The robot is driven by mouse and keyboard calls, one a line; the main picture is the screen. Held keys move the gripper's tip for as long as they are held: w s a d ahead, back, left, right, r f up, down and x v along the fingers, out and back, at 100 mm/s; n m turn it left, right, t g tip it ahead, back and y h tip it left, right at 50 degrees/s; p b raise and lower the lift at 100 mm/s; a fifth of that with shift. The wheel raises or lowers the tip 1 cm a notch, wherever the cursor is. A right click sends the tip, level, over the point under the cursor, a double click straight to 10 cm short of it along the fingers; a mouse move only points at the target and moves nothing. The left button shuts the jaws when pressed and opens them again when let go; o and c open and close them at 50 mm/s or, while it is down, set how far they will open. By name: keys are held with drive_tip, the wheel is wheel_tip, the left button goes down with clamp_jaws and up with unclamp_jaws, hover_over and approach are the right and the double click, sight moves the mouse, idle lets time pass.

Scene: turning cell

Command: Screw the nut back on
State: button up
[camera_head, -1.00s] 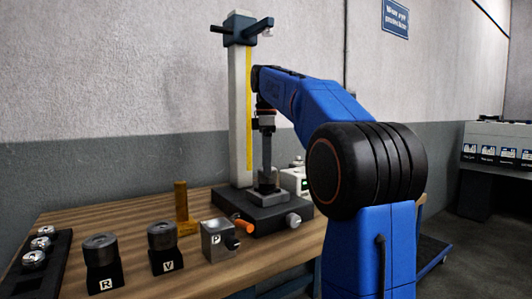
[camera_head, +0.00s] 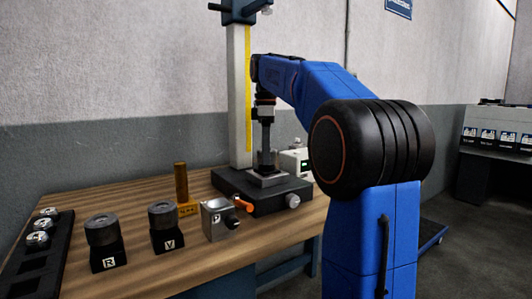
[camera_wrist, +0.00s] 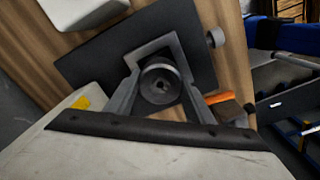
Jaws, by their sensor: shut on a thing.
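My gripper (camera_head: 265,158) points straight down over the gauge stand's dark base (camera_head: 282,202). In the wrist view its two grey fingers (camera_wrist: 163,92) are shut on a round grey part with a dark central hole (camera_wrist: 158,84), which looks like the nut. A grey square block (camera_head: 268,180) sits on the base under the fingers. The fingers hide the lower side of the round part. I cannot tell whether its thread is engaged.
The stand's pale column (camera_head: 238,95) rises close behind my gripper. The block marked P (camera_head: 217,219) with an orange-handled piece (camera_head: 243,204), a brass post (camera_head: 181,183), holders marked R (camera_head: 103,239) and V (camera_head: 164,228), and a black tray (camera_head: 52,262) stand to the left.

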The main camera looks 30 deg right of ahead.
drive_tip(key=m, duration=0.7)
idle(0.3)
drive_tip(key=o, duration=1.2)
drive_tip(key=shift+o, duration=0.2)
drive_tip(key=shift+r, duration=3.75)
drive_tip(key=shift+s, duration=0.1)
